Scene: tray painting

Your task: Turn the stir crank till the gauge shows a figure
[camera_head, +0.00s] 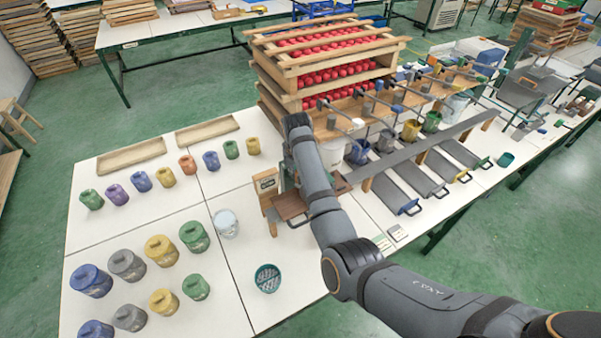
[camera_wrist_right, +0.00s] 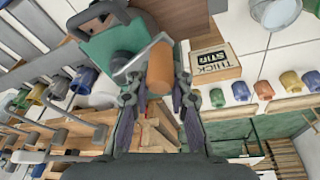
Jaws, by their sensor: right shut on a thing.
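The stir crank shows in the right wrist view as a light brown cylindrical handle (camera_wrist_right: 160,68) on a grey metal arm (camera_wrist_right: 130,66), in front of a green housing (camera_wrist_right: 112,44). My right gripper (camera_wrist_right: 158,92) is shut on the handle, one finger on each side. A wooden block (camera_wrist_right: 215,63) beside the crank reads "THICK STIR", upside down in this view. It also stands on the table in the head view (camera_head: 266,184), left of my right arm. I cannot make out a gauge figure. In the head view my arm hides most of the crank. My left gripper is out of view.
Several coloured pots (camera_head: 160,250) stand on the white table at left. A teal perforated cup (camera_head: 267,278) stands at the front. A wooden rack (camera_head: 330,70) of red items rises behind the arm. Grey trays (camera_head: 390,190) and a long rail lie at right.

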